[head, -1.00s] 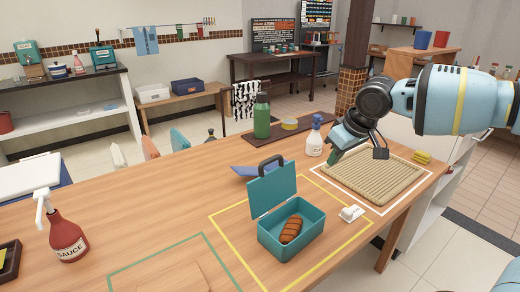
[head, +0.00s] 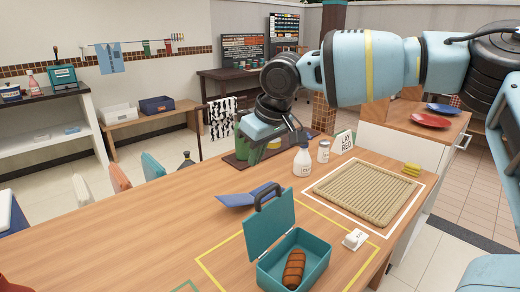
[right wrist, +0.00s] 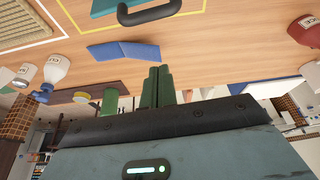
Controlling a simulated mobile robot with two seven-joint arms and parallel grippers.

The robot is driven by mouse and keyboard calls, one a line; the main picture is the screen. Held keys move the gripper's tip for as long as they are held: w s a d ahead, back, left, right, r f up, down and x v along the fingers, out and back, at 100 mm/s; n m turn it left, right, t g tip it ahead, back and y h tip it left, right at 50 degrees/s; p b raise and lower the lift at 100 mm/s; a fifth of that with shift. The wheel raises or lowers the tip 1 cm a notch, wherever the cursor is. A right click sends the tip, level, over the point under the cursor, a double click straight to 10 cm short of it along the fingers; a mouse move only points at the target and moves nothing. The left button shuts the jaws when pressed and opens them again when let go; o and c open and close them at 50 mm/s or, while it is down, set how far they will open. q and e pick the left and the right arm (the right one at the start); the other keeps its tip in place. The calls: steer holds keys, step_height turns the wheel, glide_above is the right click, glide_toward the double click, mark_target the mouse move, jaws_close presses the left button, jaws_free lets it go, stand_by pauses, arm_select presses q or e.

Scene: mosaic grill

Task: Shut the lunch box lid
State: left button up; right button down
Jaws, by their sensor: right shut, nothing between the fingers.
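The teal lunch box (head: 312,262) stands on the table at the lower middle of the head view, with a brown sausage-like food piece (head: 294,268) inside. Its lid (head: 268,226) is open and stands steeply up at the back left, with a dark handle (head: 266,194) at its top. The right wrist view shows the handle (right wrist: 150,14) at its top edge. My right gripper (head: 257,154) is above the table behind the lid, apart from it. Its green fingers (right wrist: 157,86) are shut and empty. My left gripper is not in view.
A blue folded item (head: 249,196) lies behind the lid. A white spray bottle (head: 303,161) and a shaker (head: 323,151) stand right of my gripper. A woven mat (head: 368,190) and a white butter-dish-like item (head: 355,239) lie to the right. The table left of the box is clear.

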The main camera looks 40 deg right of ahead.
steer(key=f, duration=0.2)
steer(key=s+f, duration=0.2)
steer(key=f, duration=0.1)
steer(key=shift+d+f, duration=0.15)
steer(key=shift+f, duration=0.15)
stand_by(0.4)
steer(key=shift+d, duration=0.1)
